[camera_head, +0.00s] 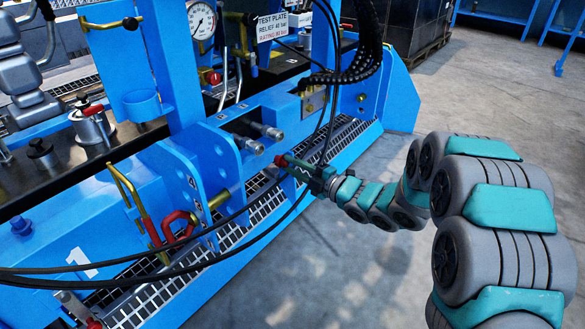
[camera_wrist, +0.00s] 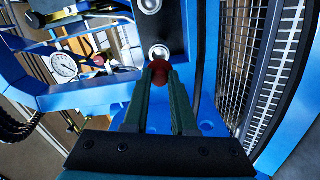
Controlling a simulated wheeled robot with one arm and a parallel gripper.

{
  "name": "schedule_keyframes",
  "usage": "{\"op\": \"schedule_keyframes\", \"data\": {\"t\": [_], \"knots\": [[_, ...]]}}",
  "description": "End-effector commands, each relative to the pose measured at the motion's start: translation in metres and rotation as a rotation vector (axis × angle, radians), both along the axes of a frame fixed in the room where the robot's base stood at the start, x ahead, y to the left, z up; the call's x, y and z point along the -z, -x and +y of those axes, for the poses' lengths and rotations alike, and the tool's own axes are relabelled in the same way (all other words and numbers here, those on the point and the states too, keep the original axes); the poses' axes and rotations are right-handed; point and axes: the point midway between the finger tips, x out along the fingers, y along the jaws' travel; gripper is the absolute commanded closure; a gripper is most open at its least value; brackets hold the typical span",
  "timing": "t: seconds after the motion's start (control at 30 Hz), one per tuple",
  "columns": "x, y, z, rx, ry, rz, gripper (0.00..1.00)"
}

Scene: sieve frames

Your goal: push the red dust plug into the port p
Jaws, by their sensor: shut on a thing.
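The red dust plug (camera_head: 280,160) is between the fingertips of my gripper (camera_head: 288,163). It also shows in the wrist view (camera_wrist: 160,74), clamped between the tips of my gripper (camera_wrist: 160,85). Two metal ports stick out of the blue block in the head view, a left one (camera_head: 246,142) and a right one (camera_head: 270,131). In the head view the plug is apart from both, below and right of them. In the wrist view one round metal port (camera_wrist: 159,52) appears just beyond the plug, and another (camera_wrist: 150,5) at the top edge. I cannot read which port is p.
Black hoses (camera_head: 325,120) hang close beside and behind my gripper. A blue bracket plate (camera_head: 200,165) and a red shackle (camera_head: 178,226) stand to the left. A metal grating (camera_head: 235,232) lies below. A pressure gauge (camera_head: 201,20) is above. Open floor (camera_head: 345,265) is at the right.

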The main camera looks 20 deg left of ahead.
Motion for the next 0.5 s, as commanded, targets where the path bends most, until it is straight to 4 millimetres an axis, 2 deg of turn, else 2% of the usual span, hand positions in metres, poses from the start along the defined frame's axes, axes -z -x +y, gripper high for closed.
{"op": "schedule_keyframes", "data": {"t": [0.5], "knots": [[-0.002, -0.016, 0.039, -0.002, -0.003, -0.003, 1.00]]}}
